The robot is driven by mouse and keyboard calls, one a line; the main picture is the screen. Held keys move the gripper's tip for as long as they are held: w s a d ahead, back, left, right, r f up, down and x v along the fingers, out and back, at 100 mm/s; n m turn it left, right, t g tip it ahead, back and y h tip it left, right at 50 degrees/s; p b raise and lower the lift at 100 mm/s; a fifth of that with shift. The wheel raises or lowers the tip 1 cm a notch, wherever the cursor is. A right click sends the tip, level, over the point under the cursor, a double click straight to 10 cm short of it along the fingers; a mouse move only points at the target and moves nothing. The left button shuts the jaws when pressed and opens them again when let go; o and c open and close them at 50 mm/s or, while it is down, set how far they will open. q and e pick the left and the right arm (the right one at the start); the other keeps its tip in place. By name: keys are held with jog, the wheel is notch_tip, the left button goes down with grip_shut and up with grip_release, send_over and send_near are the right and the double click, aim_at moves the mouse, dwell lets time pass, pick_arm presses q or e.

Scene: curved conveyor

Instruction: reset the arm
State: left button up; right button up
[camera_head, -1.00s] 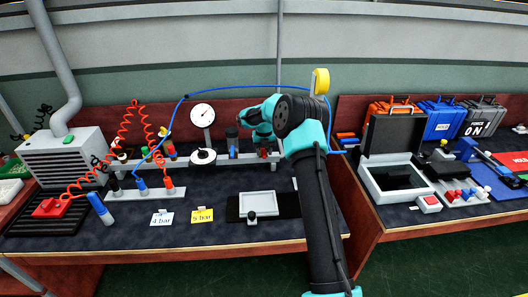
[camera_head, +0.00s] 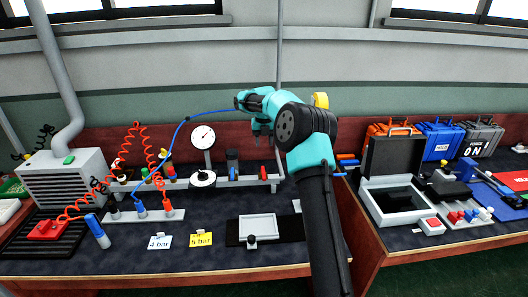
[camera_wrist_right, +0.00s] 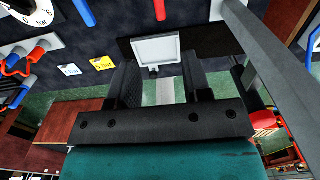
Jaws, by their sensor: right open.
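My right arm reaches up from the bottom of the head view. Its right gripper (camera_head: 262,130) hangs above the back of the workbench, near the rail with the red and blue plugs, and looks empty. In the right wrist view the right gripper (camera_wrist_right: 160,90) shows two dark fingers spread apart with nothing between them. A white square frame (camera_wrist_right: 156,48) on a dark plate lies beyond the fingers. My left gripper is in neither view.
The pressure gauge (camera_head: 202,138) stands left of the gripper, with a blue hose (camera_head: 195,117) arching behind. Cards (camera_head: 160,241) and the white frame (camera_head: 258,227) lie at the bench front. A second bench at right holds an open case (camera_head: 398,202) and toolboxes.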

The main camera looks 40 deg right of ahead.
jog(key=shift+r, duration=0.55)
